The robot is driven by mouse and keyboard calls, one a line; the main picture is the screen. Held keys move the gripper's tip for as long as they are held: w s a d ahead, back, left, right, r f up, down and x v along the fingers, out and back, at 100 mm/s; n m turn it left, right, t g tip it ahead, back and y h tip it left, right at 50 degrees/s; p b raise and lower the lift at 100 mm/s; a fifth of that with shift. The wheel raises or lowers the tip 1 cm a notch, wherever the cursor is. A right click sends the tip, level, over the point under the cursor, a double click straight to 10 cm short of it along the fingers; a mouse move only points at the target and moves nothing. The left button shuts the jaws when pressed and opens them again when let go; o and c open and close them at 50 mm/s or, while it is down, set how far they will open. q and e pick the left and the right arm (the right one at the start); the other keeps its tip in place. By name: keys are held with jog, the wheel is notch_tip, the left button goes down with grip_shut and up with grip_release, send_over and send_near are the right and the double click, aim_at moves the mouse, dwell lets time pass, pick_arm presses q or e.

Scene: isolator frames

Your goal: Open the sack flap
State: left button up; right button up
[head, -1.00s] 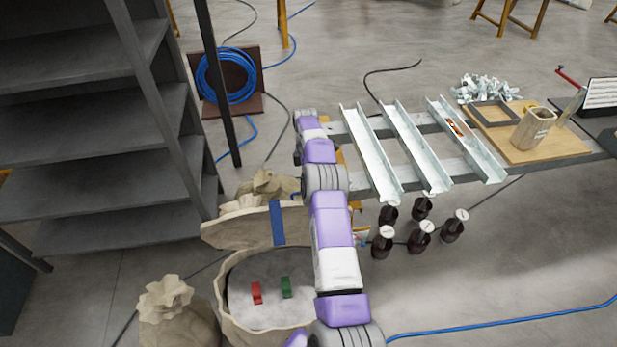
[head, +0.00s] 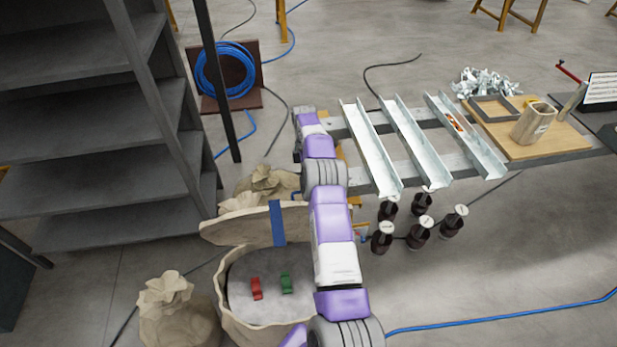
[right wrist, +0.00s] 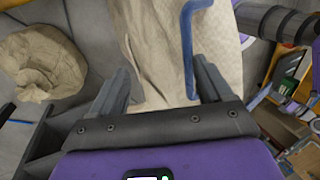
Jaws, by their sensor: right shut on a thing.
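The open sack (head: 224,305) stands at the lower middle of the head view, with grey powder, a red piece (head: 257,288) and a green piece (head: 286,283) in its mouth. Its beige flap (head: 236,229) stands raised at the back, with a blue strip (head: 278,223) on it. My right arm covers the flap's right end and hides the gripper there. In the right wrist view my right gripper (right wrist: 165,80) has beige cloth (right wrist: 160,45) between its fingers and a bent blue bar (right wrist: 188,50) against its right finger. My left gripper is not visible.
A tied sack (head: 172,310) stands left of the open one, and another (head: 268,184) behind. Dark shelves (head: 85,125) rise at left. Metal channels (head: 372,150) lie on a rack at right, with several dark bottles (head: 418,236) below it. Open floor lies at lower right.

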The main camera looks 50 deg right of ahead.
notch_tip(320, 180, up, 10)
jog(key=shift+f+p, duration=0.2)
jog(key=shift+p, duration=0.6)
jog(key=c, duration=0.3)
